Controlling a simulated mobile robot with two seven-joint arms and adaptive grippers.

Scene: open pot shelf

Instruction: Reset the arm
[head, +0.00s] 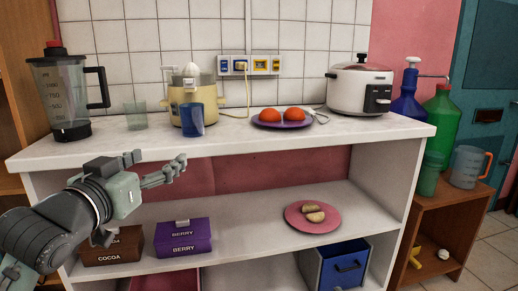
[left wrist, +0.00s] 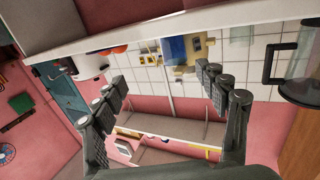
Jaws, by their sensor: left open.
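My left gripper (head: 165,172) is in front of the white shelf unit (head: 270,158), at about the height of the open gap below its counter. The left wrist view shows its two fingers (left wrist: 163,100) spread apart with nothing between them. My left arm comes in from the left edge in the head view and partly covers the brown cocoa box (head: 120,250) on the lower shelf. The purple berry box (head: 183,238) stands to the right of the gripper, lower down. My right gripper does not show in either view.
On the counter stand a blender (head: 62,95), a juicer (head: 192,105), a blue cup (head: 192,120), a purple plate (head: 268,123) with tomatoes and a white cooker (head: 360,88). A pink plate (head: 300,221) lies on the shelf. The shelf between berry box and pink plate is clear.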

